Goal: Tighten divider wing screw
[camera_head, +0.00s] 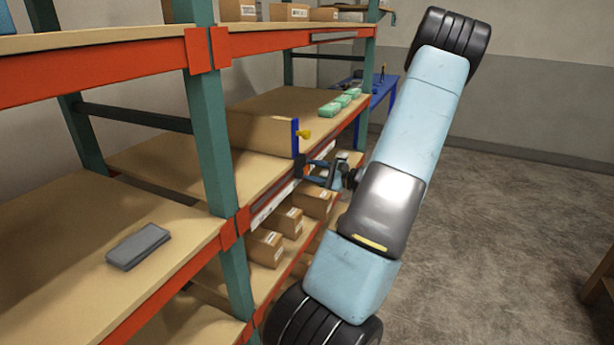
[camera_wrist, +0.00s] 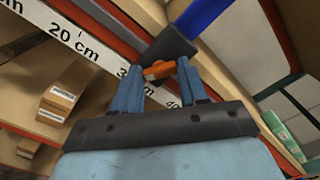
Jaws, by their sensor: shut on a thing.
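In the wrist view the divider (camera_wrist: 201,14) runs down into a dark grey foot (camera_wrist: 168,46) at the ruler rail. The orange wing screw (camera_wrist: 160,69) sits at this foot. My gripper (camera_wrist: 159,75) has its two blue fingers on either side of the screw and is shut on it. In the head view my gripper (camera_head: 316,172) is at the shelf's front edge, below the divider.
A ruler rail (camera_wrist: 70,38) with cm marks runs along the shelf edge. A large cardboard box (camera_head: 262,133) stands left of the divider. Green packs (camera_head: 335,107) lie farther along. Small boxes (camera_head: 265,247) fill the lower shelf. A green post (camera_head: 211,120) stands nearer. The floor at right is open.

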